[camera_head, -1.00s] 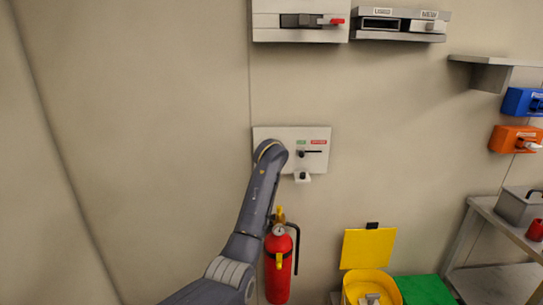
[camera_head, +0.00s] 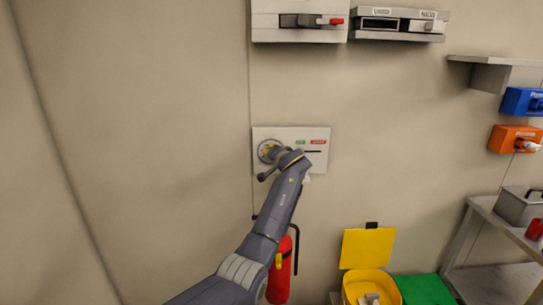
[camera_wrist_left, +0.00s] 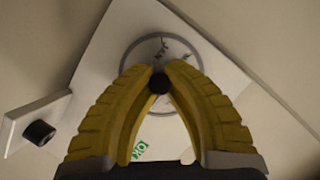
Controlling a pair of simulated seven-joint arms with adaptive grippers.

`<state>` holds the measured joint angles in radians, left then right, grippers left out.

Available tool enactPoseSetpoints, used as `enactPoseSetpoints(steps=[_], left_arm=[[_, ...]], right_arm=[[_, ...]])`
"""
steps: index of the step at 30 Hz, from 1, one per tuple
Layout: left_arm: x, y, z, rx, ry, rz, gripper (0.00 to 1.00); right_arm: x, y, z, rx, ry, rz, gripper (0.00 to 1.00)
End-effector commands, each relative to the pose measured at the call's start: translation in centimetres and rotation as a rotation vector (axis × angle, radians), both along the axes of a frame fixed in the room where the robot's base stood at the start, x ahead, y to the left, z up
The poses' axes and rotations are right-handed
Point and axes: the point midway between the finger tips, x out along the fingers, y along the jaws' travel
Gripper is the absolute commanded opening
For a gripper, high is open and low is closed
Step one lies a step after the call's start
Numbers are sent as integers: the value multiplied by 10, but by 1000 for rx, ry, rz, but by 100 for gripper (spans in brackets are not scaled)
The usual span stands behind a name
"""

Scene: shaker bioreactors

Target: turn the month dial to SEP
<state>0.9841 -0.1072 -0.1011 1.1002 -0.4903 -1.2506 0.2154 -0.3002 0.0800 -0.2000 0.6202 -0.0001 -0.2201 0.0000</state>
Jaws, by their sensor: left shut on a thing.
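The month dial (camera_head: 265,147) is a round grey disc on the left part of a white wall panel (camera_head: 320,158). My left gripper (camera_head: 271,155) is at the dial in the head view. In the left wrist view its yellow fingers (camera_wrist_left: 160,80) close on a small black knob (camera_wrist_left: 159,84) in front of the dial. The fingers hide the lower part of the dial. The dial's current month cannot be told. My right gripper is not in view.
The panel has a green label (camera_head: 300,142) and a red label (camera_head: 318,141). A second black knob (camera_wrist_left: 39,132) sits on a white bracket beside the panel. A red fire extinguisher (camera_head: 280,278) hangs below, partly behind my arm. Wall units (camera_head: 300,30) are above.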

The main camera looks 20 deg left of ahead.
Motion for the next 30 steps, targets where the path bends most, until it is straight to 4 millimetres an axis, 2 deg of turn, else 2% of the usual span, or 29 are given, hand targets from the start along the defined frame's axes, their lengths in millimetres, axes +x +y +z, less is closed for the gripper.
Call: enactPoseSetpoints(steps=[1, 12, 29, 30], left_arm=[[-1, 1, -10, 28, 24, 3, 0], [-1, 3, -9, 167, 68, 5, 0], [-2, 6, -9, 193, 76, 8, 0], [-2, 6, -9, 193, 76, 8, 13]], right_arm=[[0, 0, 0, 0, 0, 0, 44], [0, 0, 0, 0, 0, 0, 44], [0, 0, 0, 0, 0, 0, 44], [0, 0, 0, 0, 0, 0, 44]])
